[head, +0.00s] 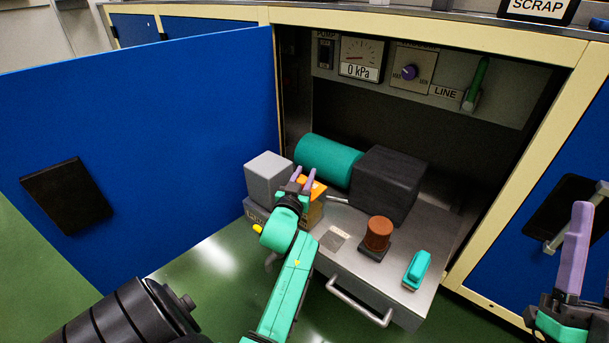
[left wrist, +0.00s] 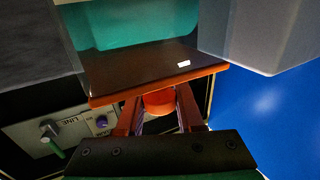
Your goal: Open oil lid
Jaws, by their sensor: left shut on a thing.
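In the left wrist view the lid shows as a dark plate with an orange edge (left wrist: 150,62). There the left fingers (left wrist: 160,108) are shut on its round orange knob (left wrist: 158,101). Whether the lid is raised cannot be told. My right gripper (head: 577,245) is at the right edge, partly cut off, away from the tray.
The tray (head: 350,270) holds a grey block (head: 268,175), a teal cylinder (head: 328,160), a black box (head: 385,183), a brown knob (head: 378,232) and a teal switch (head: 417,268). A blue door (head: 150,130) stands open at left. A gauge panel (head: 420,75) hangs above.

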